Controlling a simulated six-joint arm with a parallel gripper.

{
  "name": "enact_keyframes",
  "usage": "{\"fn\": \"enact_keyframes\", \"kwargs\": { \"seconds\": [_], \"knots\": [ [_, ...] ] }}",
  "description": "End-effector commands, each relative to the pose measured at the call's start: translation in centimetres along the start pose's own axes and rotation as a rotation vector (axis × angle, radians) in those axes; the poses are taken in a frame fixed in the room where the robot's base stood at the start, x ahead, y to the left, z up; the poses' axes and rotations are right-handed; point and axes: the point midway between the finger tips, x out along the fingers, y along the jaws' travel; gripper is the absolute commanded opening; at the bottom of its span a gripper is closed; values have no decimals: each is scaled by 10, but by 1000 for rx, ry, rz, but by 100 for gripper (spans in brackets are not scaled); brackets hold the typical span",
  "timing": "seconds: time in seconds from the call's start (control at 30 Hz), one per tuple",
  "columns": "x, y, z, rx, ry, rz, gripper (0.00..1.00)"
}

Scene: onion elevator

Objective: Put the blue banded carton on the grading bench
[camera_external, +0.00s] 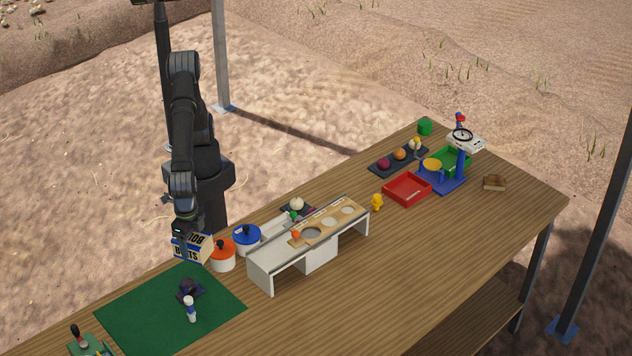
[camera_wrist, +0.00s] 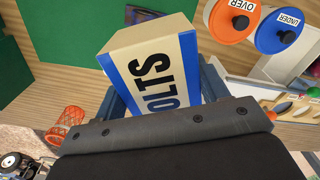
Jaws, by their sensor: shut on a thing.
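The blue banded carton (camera_external: 194,247) is a cream box with a blue band and dark lettering. It is near the back corner of the green mat, left of the orange-lidded pot. My gripper (camera_external: 182,232) is shut on it from above. The white bench with a holed wooden top (camera_external: 330,228), which looks like the grading bench, stands to the right, beyond the pots.
The orange-lidded pot (camera_external: 222,255) and blue-lidded pot (camera_external: 247,238) stand between carton and bench. A dark object (camera_external: 189,290) and a small white-and-blue figure (camera_external: 191,309) are on the green mat (camera_external: 130,310). A red tray (camera_external: 407,188) and blue scale (camera_external: 442,178) stand farther right.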

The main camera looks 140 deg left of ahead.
Motion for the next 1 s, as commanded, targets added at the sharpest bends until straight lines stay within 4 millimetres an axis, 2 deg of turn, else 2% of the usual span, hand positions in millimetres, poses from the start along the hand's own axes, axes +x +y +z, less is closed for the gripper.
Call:
{"fn": "enact_keyframes", "kwargs": {
  "seconds": [0.03, 0.2, 0.4, 0.5, 0.6, 0.77, 0.8, 1.0],
  "knots": [
    [0, 17, 22, 45, 1, 1, 35],
    [2, 61, 92, 180, 1, 1, 35],
    [3, 97, 175, 324, 1, 1, 35],
    [4, 107, 205, 373, 1, 2, 35],
    [4, 112, 228, 411, 1, 1, 35],
    [5, 119, 255, 454, 1, 1, 35],
    [15, 118, 252, 449, 0, -2, 35],
    [45, 118, 251, 448, 0, -1, 35]
  ]
}}
